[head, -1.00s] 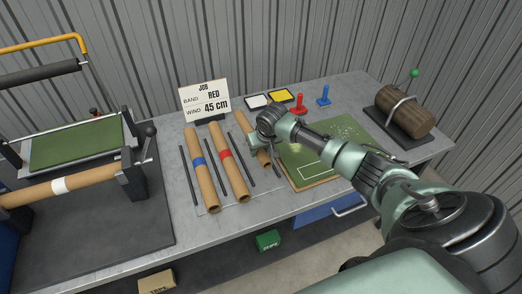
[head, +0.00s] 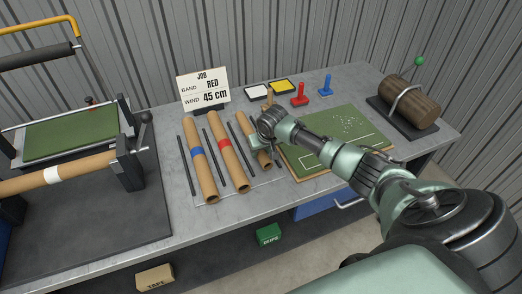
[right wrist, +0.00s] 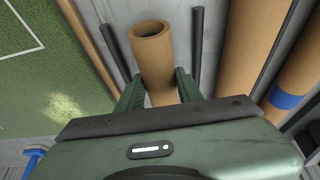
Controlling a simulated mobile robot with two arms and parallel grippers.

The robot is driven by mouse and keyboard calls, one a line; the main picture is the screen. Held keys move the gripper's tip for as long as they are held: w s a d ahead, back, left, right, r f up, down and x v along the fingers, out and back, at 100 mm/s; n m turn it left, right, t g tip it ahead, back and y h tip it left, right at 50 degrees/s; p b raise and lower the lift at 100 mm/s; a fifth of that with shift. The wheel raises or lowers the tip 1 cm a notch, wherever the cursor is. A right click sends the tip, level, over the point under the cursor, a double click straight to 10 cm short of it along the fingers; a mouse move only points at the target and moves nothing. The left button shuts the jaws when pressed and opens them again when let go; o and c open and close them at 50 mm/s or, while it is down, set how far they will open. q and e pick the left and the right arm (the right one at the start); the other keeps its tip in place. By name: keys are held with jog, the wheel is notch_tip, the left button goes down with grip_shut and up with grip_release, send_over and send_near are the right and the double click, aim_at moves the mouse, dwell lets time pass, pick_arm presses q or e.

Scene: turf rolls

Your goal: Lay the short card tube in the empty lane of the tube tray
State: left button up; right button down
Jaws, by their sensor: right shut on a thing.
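My right gripper (head: 262,146) is shut on the short card tube (head: 264,161), a plain brown tube partly hidden by the hand. In the right wrist view the tube (right wrist: 155,62) sits between my fingers (right wrist: 158,92), its open end showing. It is over the lane between two dark rods, right of the red-banded tube (head: 229,160) in the head view. I cannot tell whether it touches the tray floor. The tube tray (head: 222,196) also holds the blue-banded tube (head: 203,175). My left gripper is not in view.
A turf board (head: 312,150) lies close to the right of the tray. A job sign (head: 204,91) stands behind it. Red (head: 300,95) and blue (head: 326,86) stamps are at the back. A roller frame (head: 130,165) stands left. The bench front is clear.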

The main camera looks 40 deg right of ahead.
jog(key=c, duration=0.9)
grip_release()
jog(key=shift+o, duration=0.2)
jog(key=b+v, duration=0.1)
jog(key=v, duration=0.6)
jog(key=shift+s+r, duration=0.15)
jog(key=shift+r, duration=0.2)
jog(key=shift+s+f, duration=0.1)
